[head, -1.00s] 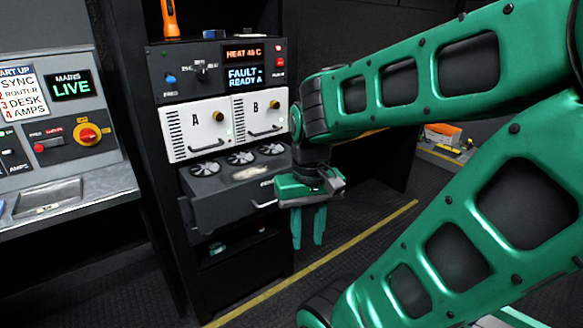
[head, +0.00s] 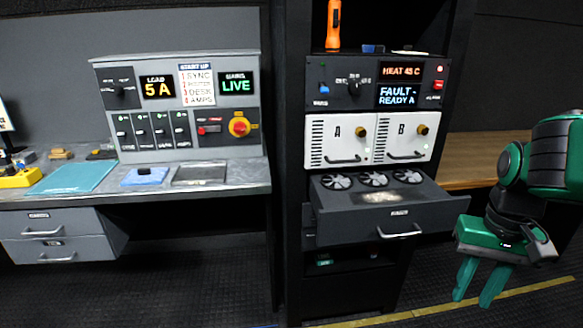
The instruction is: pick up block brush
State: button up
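I cannot make out a block brush for certain. A small tan block-shaped item (head: 60,154) lies at the back of the left desk and may be it, but it is too small to tell. My gripper (head: 471,302) hangs at the lower right, fingers pointing down with a gap between them and nothing in it. It is far to the right of the desk, in front of and beside the pulled-out fan drawer (head: 345,218).
The grey desk (head: 240,180) holds a teal mat (head: 75,177), a blue item (head: 145,176) and a yellow box (head: 18,178). The dark rack (head: 290,120) stands between desk and gripper, its fan drawer jutting out. Floor in front of the desk is clear.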

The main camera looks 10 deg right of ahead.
aim_at(57, 154)
jog(key=u, duration=1.4)
jog(key=i, duration=3.35)
jog(key=z, duration=0.4)
